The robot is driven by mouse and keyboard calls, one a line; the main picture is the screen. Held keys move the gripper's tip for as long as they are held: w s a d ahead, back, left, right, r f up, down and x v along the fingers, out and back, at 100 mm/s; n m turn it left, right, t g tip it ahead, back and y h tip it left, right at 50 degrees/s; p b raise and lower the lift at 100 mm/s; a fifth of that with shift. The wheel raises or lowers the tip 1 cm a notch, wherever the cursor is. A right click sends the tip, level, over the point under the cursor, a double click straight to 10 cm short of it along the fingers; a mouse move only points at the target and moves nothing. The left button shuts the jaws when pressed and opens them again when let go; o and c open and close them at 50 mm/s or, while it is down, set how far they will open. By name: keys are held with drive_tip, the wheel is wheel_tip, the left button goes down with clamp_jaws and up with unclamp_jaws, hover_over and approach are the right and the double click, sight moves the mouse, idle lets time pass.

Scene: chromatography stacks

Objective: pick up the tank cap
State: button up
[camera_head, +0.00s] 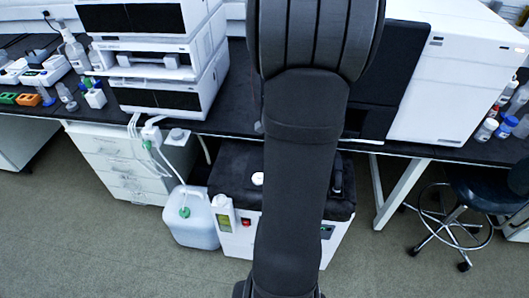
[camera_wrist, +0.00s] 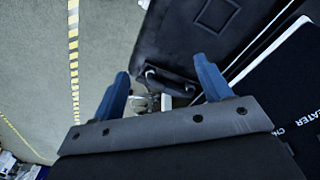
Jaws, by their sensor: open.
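A white round cap (camera_head: 257,178) sits on the black top of a white floor-standing unit (camera_head: 238,238) under the bench; it looks like the tank cap. A black surface (camera_wrist: 205,35) with a black handle (camera_wrist: 168,84) lies beyond the fingers. No white cap shows in the wrist view. In the head view my arm hides the gripper.
The black bench (camera_head: 236,110) overhangs the back of the unit and carries stacked white instruments (camera_head: 160,60). White drawers (camera_head: 125,160) stand to the left, and a black stool (camera_head: 470,200) to the right. The floor in front is open. Striped tape (camera_wrist: 73,45) marks the floor.

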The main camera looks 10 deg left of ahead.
drive_tip(key=w+a+f+m+y, duration=0.1)
drive_tip(key=w+a+f+m, duration=0.15)
drive_tip(key=a, duration=0.25)
drive_tip(key=w+a+f+m, duration=0.2)
drive_tip(key=w+a+m, duration=0.1)
drive_tip(key=a, duration=0.2)
drive_tip(key=f, duration=1)
drive_tip(key=shift+s+a+f, duration=0.15)
drive_tip(key=shift+a+f, duration=0.1)
drive_tip(key=shift+f, duration=0.15)
drive_tip(key=shift+a+f, duration=0.15)
drive_tip(key=shift+f, duration=1.4)
drive_tip(key=shift+a+f, duration=0.1)
drive_tip(key=shift+f, duration=1.45)
drive_tip(key=c, duration=1.1)
